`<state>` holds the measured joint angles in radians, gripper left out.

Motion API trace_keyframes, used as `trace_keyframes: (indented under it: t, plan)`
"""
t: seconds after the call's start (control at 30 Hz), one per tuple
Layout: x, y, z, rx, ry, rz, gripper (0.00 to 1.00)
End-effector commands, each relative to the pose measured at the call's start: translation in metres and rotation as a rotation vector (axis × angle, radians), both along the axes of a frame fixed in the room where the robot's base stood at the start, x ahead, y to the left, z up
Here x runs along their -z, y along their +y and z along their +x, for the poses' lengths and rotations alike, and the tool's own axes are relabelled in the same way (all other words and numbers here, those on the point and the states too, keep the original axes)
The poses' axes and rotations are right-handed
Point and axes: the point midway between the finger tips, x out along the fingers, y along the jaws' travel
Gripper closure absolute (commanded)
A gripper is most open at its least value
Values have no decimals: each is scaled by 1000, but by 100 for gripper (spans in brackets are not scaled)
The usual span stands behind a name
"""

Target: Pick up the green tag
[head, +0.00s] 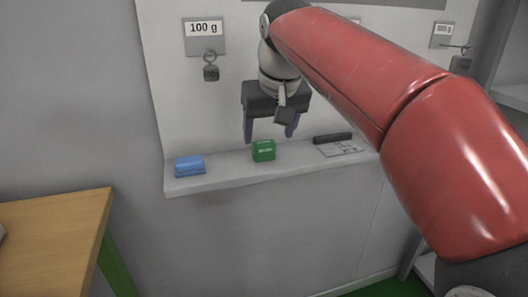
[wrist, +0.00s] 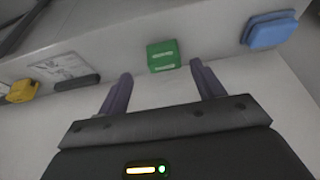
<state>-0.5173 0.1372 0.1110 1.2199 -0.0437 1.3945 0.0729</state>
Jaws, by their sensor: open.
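The green tag (head: 263,150) is a small green block with pale lettering. It sits on the narrow grey shelf (head: 225,180) against the wall panel. My gripper (head: 268,138) is open, fingers pointing down, above and close to the tag in the head view. In the wrist view, the green tag (wrist: 163,55) shows beyond and roughly between the two spread fingertips of my gripper (wrist: 160,72). Nothing is between the fingers, and a gap to the tag seems to remain.
A blue block (head: 190,165) lies on the shelf to the left. A black bar (head: 332,137) and a printed card (head: 341,149) lie to the right. A yellow object (wrist: 22,91) shows in the wrist view. A weight (head: 210,72) hangs under a "100 g" sign. A wooden table (head: 50,235) stands at left.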

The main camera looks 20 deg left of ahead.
Motion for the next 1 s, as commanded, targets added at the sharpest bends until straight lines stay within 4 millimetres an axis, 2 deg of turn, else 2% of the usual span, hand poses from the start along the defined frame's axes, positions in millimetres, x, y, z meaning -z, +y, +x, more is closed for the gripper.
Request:
trace_keyframes:
  t: [0.3,0.6,0.9,0.97,1.0]
  plan:
    - [41,15,12,0,1,-1,33]
    - [44,16,14,1,-1,1,33]
    - [44,16,14,1,-1,1,72]
    - [44,16,14,1,-1,1,80]
    - [44,16,14,1,-1,1,80]
